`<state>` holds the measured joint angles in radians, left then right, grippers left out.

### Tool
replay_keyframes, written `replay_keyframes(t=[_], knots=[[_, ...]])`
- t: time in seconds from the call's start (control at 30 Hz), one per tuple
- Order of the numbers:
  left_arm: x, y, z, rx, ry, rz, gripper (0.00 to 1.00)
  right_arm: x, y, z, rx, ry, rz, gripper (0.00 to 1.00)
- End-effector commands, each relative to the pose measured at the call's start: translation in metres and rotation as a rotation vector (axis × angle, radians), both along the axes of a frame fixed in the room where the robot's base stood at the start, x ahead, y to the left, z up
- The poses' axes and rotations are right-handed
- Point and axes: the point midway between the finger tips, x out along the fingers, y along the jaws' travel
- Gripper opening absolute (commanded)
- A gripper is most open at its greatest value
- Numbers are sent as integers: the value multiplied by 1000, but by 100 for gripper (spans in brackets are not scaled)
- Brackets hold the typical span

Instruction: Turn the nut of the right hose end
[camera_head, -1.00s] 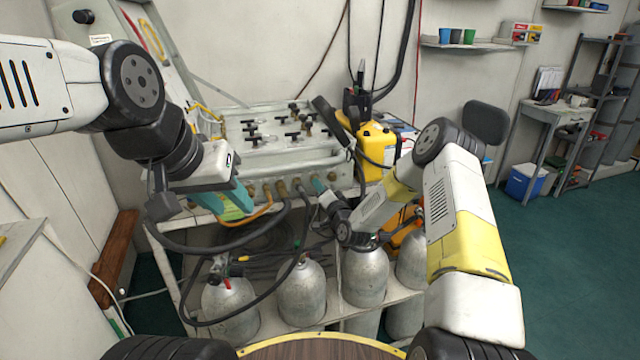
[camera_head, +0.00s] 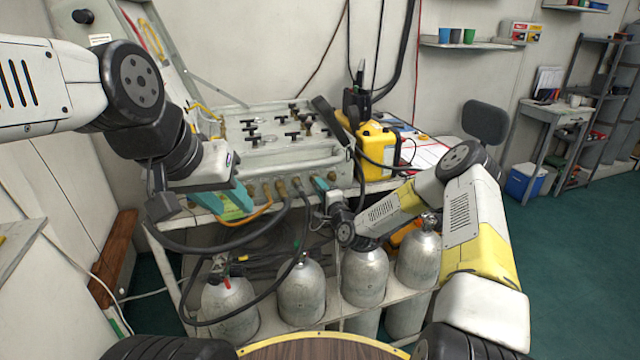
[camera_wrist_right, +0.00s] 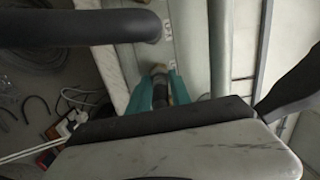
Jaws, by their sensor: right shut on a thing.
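The grey air panel (camera_head: 290,158) has a row of brass fittings along its front edge. My right gripper (camera_head: 320,184) is at the right end of that row. In the right wrist view its teal fingers (camera_wrist_right: 160,90) are shut around a small fitting, the nut of the right hose end (camera_wrist_right: 159,72), mostly hidden between them. A thick black hose (camera_wrist_right: 80,27) runs to the neighbouring fitting. My left gripper (camera_head: 236,203) is at the panel's left front corner, by an orange hose (camera_head: 252,215). Its fingertips are too hidden to tell whether they hold anything.
Several grey cylinders (camera_head: 303,290) stand on the shelf below the panel, with black hoses looping in front. A yellow canister (camera_head: 377,145) stands at the panel's right. Open green floor (camera_head: 570,270) lies to the right.

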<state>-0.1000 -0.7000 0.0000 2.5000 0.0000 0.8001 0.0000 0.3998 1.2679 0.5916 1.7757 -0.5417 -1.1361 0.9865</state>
Motion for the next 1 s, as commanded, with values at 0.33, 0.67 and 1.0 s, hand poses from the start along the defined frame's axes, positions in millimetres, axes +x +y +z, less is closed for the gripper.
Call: replay_keyframes(t=[0.33,0.67,1.0], knots=[[0,0,0,0,0,0,36,-3,1,-5,0,12,5,0],[0,0,0,0,0,0,36,-1,0,-3,1,7,2,47],[0,0,0,0,0,0,36,-20,-8,-4,2,7,1,47]])
